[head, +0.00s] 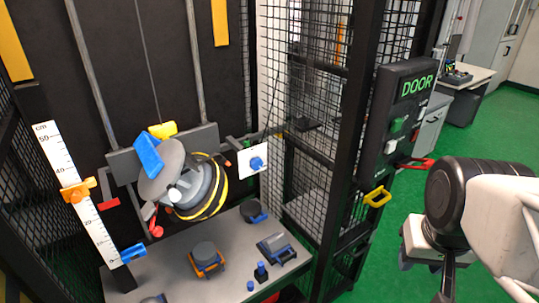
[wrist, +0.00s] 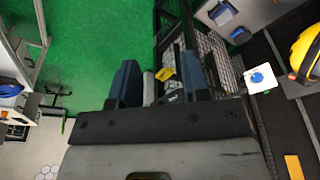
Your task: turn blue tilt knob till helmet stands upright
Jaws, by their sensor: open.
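The blue tilt knob (head: 257,163) sits on a white plate (head: 246,168) just right of the helmet; it also shows in the wrist view (wrist: 258,78). The helmet (head: 212,188), dark with yellow bands in the head view, hangs tilted on the carriage inside the tower. A yellow and dark rounded thing at the wrist view's right edge, likely the helmet (wrist: 306,56), is partly cut off. My gripper (wrist: 158,82) is open and empty, its two dark blue fingers apart. In the head view it is at the lower right, outside the cage, well away from the knob.
A mesh cage wall and black post (head: 350,130) stand between my gripper and the tower's inside. The post carries a DOOR box (head: 398,110) and a yellow handle (head: 377,197). Several small items lie on the grey base (head: 170,268). Green floor (head: 500,130) is open at right.

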